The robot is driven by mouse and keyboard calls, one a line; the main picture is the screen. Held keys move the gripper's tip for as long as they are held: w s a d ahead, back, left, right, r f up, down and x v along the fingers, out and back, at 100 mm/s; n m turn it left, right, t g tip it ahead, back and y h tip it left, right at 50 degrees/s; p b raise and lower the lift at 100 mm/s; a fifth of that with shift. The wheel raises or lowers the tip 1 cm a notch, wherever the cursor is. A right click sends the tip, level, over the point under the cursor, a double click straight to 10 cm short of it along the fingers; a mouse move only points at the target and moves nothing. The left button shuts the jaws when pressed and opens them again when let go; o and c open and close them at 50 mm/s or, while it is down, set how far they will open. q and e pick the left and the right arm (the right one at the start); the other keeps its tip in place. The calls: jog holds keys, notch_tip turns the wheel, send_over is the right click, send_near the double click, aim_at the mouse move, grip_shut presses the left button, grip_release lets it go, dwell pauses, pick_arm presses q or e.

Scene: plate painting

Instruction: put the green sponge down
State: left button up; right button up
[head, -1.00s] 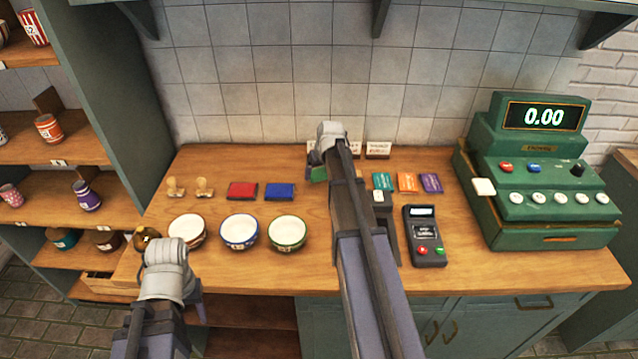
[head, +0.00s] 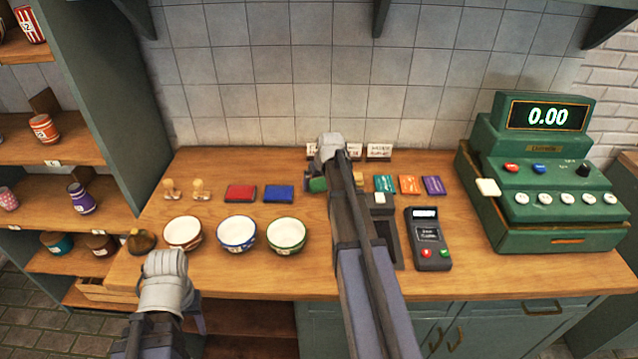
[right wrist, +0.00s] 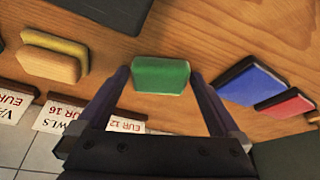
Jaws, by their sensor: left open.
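The green sponge (right wrist: 161,75) sits between the two fingertips of my right gripper (right wrist: 160,82) in the right wrist view, with a finger close against each end. In the head view only part of the sponge (head: 317,185) shows beside my right gripper (head: 328,168), at the back middle of the wooden counter (head: 240,275). I cannot tell whether its underside touches the wood. My left gripper (head: 155,310) is open over the counter's front left edge, its fingers largely hidden by the wrist.
A blue pad (right wrist: 250,84) and a red pad (right wrist: 284,104) lie beside the sponge, and yellow sponges (right wrist: 50,62) on its other side. Price cards (right wrist: 60,118) stand behind. Bowls (head: 236,233), a card terminal (head: 428,238) and a green register (head: 545,185) share the counter.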

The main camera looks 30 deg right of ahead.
jog(key=shift+p+v, duration=0.85)
jog(key=p+v, duration=0.9)
jog(key=v, duration=0.1)
jog(key=shift+r+p, duration=0.35)
jog(key=shift+p, duration=0.05)
jog(key=s+a+f+n+g, duration=0.15)
jog(key=s+a, duration=0.25)
jog(key=a, duration=0.7)
jog(key=s+a+n+g, duration=0.15)
jog(key=s+a, duration=0.25)
jog(key=a, duration=0.8)
jog(key=s+a+n+g, duration=0.2)
jog(key=s+a, duration=1.1)
jog(key=shift+s+n+h, duration=0.3)
jog(key=shift+s, duration=0.1)
